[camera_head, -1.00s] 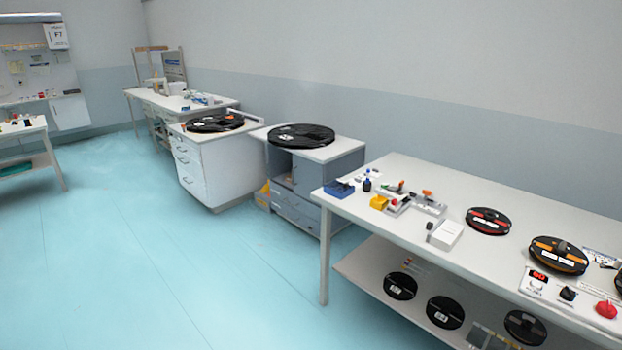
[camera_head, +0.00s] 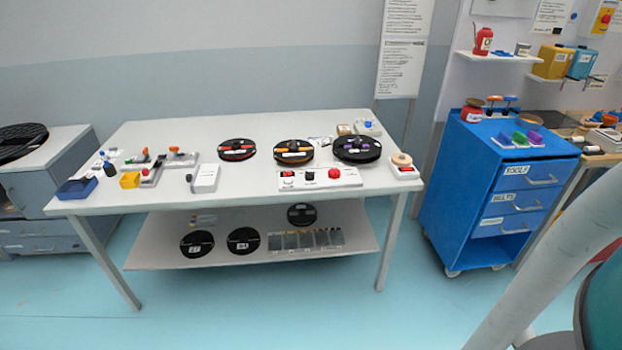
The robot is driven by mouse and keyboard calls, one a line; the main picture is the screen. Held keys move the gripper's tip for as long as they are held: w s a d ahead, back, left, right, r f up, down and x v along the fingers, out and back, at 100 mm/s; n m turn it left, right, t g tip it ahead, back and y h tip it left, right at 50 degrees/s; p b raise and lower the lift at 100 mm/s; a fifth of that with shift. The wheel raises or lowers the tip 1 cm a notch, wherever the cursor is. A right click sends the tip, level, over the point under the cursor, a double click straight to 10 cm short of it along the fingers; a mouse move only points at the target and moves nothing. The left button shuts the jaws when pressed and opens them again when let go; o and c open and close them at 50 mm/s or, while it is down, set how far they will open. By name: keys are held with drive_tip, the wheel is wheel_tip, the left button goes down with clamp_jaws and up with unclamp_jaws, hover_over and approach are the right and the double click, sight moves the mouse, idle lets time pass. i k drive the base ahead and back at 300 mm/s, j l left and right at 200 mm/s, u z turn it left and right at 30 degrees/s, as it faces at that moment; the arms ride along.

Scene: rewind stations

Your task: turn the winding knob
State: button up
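A white control panel (camera_head: 320,179) lies along the front edge of the white table (camera_head: 250,198), right of its middle. It carries a small red display (camera_head: 288,175), a small black knob (camera_head: 308,176) and a red knob or button (camera_head: 334,173). The labels are too small to read, so I cannot tell which control is the winding knob. Behind the panel lie flat black reels: one with red (camera_head: 237,148), one with orange (camera_head: 293,151) and one with purple (camera_head: 357,147). My gripper is not in view.
More reels lie on the lower shelf (camera_head: 165,256).

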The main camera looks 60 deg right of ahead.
sight(333, 173)
drive_tip(key=z, duration=1.25)
